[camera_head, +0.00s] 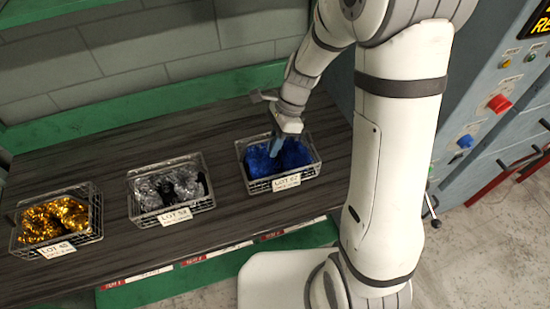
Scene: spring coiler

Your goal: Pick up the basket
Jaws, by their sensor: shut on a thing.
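Three wire baskets stand in a row on a dark wood-grain bench. The right basket (311,172) holds blue coils and has a label reading LOT 62 or similar. The middle basket (146,216) holds silver and dark coils. The left basket (98,222) holds gold coils. My gripper (275,148) reaches down from above at the right basket, near its back and middle. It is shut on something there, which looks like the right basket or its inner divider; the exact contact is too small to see. The right basket appears to rest on the bench.
The bench (60,160) is clear between the baskets and behind them. A green rail and grey block wall (120,60) stand behind it. A blue-grey control cabinet (480,120) with buttons and red handles stands at the right.

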